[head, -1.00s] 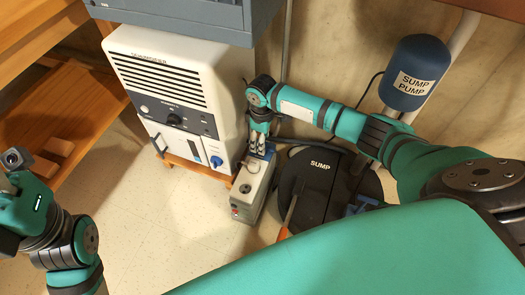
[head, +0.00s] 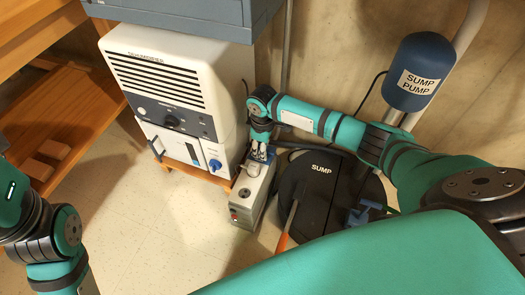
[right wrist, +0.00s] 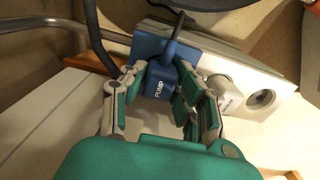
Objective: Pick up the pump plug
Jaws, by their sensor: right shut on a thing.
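The pump plug (right wrist: 160,82) is a blue block marked PUMP with a dark cord in the right wrist view. It stands at the blue end of a pale outlet box (right wrist: 230,97); I cannot tell whether it is fully seated. My right gripper (right wrist: 160,92) is shut on it, with fingers on both sides. In the head view my right gripper (head: 259,155) points down at the far end of the outlet box (head: 246,208), and the plug is mostly hidden there. My left arm shows at the left edge, its gripper out of frame.
The box has a free round socket (right wrist: 262,98). A white appliance (head: 170,90) stands close on the left. The black sump lid (head: 318,200) lies to the right, with an orange-handled tool (head: 283,240) at its edge. The blue sump pump tank (head: 418,72) is behind.

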